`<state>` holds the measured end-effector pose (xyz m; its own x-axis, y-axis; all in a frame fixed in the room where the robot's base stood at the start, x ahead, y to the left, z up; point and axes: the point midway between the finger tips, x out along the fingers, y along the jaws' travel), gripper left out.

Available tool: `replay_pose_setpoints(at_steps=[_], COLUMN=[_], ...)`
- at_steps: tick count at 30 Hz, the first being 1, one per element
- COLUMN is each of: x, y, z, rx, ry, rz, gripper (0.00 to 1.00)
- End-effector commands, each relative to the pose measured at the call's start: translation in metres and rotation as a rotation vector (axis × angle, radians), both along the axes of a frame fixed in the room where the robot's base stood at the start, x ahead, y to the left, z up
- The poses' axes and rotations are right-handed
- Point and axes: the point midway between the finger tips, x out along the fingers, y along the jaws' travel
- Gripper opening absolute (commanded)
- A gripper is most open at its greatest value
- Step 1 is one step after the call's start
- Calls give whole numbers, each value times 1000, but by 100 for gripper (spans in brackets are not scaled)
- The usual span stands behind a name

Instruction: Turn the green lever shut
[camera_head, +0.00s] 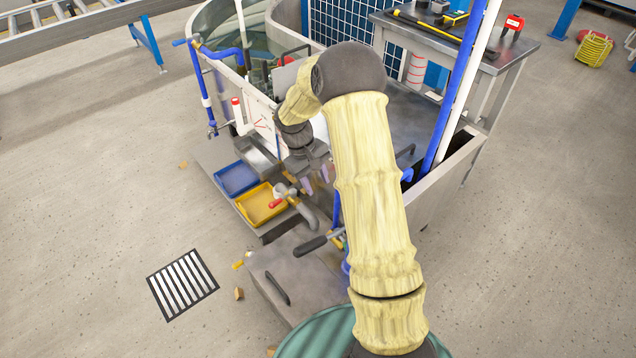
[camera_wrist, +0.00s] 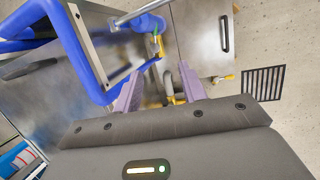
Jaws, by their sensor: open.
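A small green piece (camera_wrist: 156,31), which looks like the green lever, is at the top middle of the wrist view by a blue pipe and a yellow part. It is small there, and I cannot tell its exact angle. I cannot make it out surely in the head view, where my arm covers much of the pipework. My gripper (camera_head: 317,179) is open and empty above the pipe fittings. Its two purple fingers also show in the wrist view (camera_wrist: 161,90), apart from the green piece, with a grey pipe fitting between them in the picture.
A red-handled valve (camera_head: 275,203) sits by a yellow tray (camera_head: 258,215) and a blue tray (camera_head: 236,180). A black-handled lever (camera_head: 311,245) sticks out above a grey metal box (camera_head: 292,283). Blue pipes (camera_wrist: 75,45) stand close on the left in the wrist view. Floor at left is mostly clear.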

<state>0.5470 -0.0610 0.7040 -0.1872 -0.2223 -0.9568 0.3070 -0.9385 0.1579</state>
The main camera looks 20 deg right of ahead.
Motion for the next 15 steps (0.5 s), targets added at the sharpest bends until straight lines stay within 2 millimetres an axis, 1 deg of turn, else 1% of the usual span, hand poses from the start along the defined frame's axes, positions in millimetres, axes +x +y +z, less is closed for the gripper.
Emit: replay_pose_setpoints(at_steps=[4, 8, 11, 15], x=[-7, -24, -47, -84], y=[6, 17, 27, 41], z=[9, 28, 47, 71], rx=[9, 33, 60, 105], ry=[-17, -60, -110, -192], rz=[-2, -12, -35, -81], gripper=[41, 41, 41, 41])
